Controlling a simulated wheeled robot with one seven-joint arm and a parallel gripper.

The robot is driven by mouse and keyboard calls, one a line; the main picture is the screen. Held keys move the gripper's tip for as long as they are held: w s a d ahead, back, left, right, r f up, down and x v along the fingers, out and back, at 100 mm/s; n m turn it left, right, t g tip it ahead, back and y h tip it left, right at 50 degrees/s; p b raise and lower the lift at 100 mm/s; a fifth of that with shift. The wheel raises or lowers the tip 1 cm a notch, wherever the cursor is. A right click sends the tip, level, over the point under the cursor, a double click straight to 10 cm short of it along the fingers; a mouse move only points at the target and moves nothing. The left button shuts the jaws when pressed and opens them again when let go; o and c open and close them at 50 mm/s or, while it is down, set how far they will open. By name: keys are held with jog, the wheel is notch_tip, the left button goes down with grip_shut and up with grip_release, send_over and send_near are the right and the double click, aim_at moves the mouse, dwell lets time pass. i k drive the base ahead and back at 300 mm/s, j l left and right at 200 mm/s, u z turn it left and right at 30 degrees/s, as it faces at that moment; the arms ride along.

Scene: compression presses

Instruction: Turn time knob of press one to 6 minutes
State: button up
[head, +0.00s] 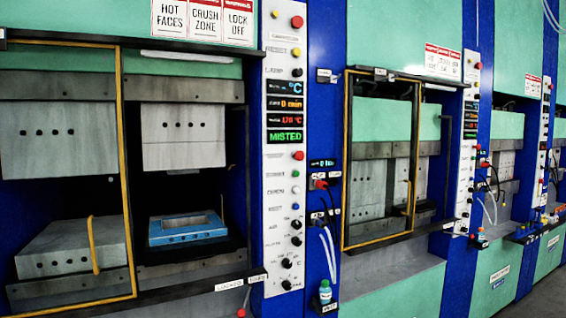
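The nearest press (65,140) fills the left of the head view; I see no readable number marking it as press one. Its white control panel (276,185) stands upright at its right side. The panel has several black knobs low down, among them an upper knob (295,223) and a bottom knob (286,284). Their labels are too small to read, so I cannot tell which is the time knob. The time display (285,104) reads about "0 min" in orange. A green display (285,136) below reads "MISTED". My gripper is not in view.
A yellow-edged guard frame (122,160) stands before the press opening. A blue mould (186,228) sits on the lower plate inside. Another press (395,150) with its own panel stands to the right, and further presses recede beyond. A small bottle (325,292) stands beside the panel's foot.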

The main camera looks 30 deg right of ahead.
aim_at(287, 285)
jog(key=i, duration=1.5)
jog(key=l+z, duration=0.05)
jog(key=l, duration=0.05)
